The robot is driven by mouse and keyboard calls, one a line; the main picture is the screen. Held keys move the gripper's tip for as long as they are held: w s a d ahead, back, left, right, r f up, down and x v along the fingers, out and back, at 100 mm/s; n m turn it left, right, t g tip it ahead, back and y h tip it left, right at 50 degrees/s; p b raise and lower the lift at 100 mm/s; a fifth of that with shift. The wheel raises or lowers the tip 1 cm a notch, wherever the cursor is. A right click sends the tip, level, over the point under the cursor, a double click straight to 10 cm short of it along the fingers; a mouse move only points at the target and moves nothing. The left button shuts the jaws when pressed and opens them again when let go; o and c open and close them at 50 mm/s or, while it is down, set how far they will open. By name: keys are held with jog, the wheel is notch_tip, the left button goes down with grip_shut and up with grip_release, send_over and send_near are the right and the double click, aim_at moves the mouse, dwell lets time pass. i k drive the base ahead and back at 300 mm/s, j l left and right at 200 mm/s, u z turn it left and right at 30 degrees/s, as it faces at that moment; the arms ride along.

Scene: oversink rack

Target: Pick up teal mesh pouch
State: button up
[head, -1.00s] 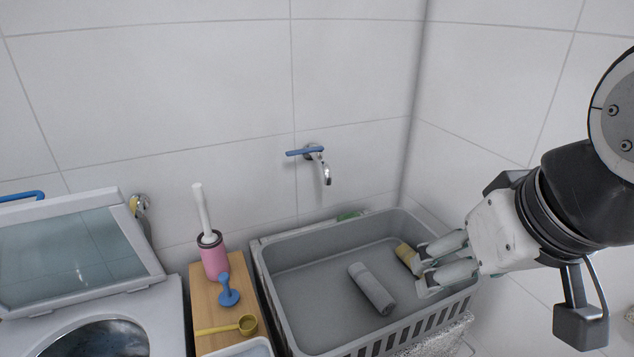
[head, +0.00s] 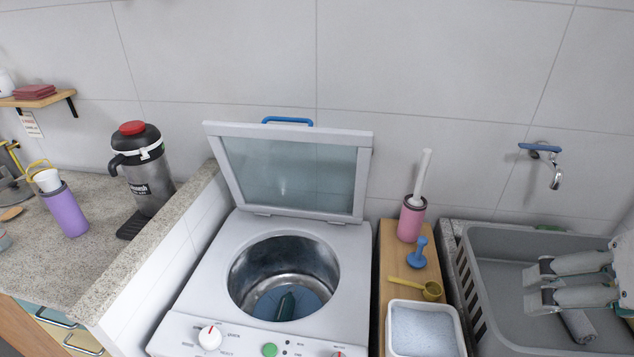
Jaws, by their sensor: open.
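A dark teal item (head: 287,304) lies at the bottom of the open washer drum (head: 245,275); it may be the teal mesh pouch, but it is small and dim, so I cannot tell for sure. My gripper (head: 533,287) is at the right edge of the head view, over the grey basin (head: 490,240). Its two fingers are apart and point left, with nothing seen between them. It is well to the right of the drum.
The washer's lid (head: 290,175) stands raised behind the drum. A wooden board (head: 390,240) bears a pink brush holder (head: 411,220), a blue tool (head: 417,255), a yellow scoop (head: 430,290) and a white powder tub (head: 422,330). A grey roll (head: 579,326) lies in the basin. A tap (head: 553,175) projects above.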

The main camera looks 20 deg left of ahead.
aim_at(284, 312)
jog(key=j+u, duration=0.7)
jog(key=j, duration=0.2)
jog(key=l+z, duration=0.35)
jog(key=l, duration=0.15)
jog(key=l+z, duration=0.4)
jog(key=i+l+z, duration=0.15)
jog(key=l+z, duration=0.2)
jog(key=l, duration=0.2)
jog(key=k+j+u, duration=0.2)
jog(key=j, duration=0.6)
jog(key=k+j+u, duration=0.2)
jog(key=j, duration=0.6)
jog(key=j+u, duration=0.2)
jog(key=j, duration=0.65)
jog(key=j+z, duration=0.25)
jog(key=j, duration=0.25)
jog(key=j+z, duration=0.25)
jog(key=j, duration=0.3)
jog(key=l+u, duration=0.25)
jog(key=u, duration=0.15)
jog(key=i+l, duration=0.05)
